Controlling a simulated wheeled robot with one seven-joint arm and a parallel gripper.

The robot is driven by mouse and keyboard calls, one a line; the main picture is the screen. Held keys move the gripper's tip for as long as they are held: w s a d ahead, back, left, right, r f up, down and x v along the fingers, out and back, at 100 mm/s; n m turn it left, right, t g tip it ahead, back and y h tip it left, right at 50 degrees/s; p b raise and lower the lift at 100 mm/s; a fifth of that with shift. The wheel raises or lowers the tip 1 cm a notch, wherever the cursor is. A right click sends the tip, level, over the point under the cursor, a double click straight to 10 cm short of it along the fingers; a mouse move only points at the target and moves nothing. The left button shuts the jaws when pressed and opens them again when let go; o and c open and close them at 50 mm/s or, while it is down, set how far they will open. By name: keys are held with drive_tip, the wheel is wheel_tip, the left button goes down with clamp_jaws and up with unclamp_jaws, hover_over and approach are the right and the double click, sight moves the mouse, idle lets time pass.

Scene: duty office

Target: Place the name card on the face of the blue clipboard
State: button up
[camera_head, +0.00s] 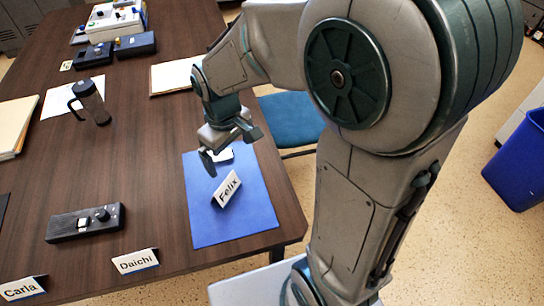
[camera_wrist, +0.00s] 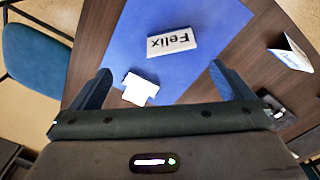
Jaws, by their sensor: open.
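The blue clipboard (camera_head: 233,215) lies flat on the brown table near its right edge, and its blue face (camera_wrist: 205,22) fills much of the wrist view. Its pale clip (camera_wrist: 139,90) is at the end nearest my gripper and is partly hidden by the gripper in the head view. A white tent-shaped name card reading "Felix" (camera_head: 227,189) stands on the clipboard's face; it also shows in the wrist view (camera_wrist: 171,43). My gripper (camera_head: 230,150) is open and empty above the clip end, apart from the card. Its two fingers (camera_wrist: 160,75) are spread wide in the wrist view.
Name cards "Daichi" (camera_head: 135,262) and "Carla" (camera_head: 22,289) stand along the near table edge. A dark control box (camera_head: 85,223) lies left of the clipboard. A blue chair (camera_head: 290,121) stands right of the table.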

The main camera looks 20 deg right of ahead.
drive_tip(key=s+d+r+m+t, duration=0.2)
drive_tip(key=s+d+r+m, duration=0.3)
drive_tip(key=s+d+m, duration=0.2)
drive_tip(key=s+d, duration=0.2)
drive_tip(key=s, duration=0.1)
drive_tip(key=shift+s+r, duration=0.2)
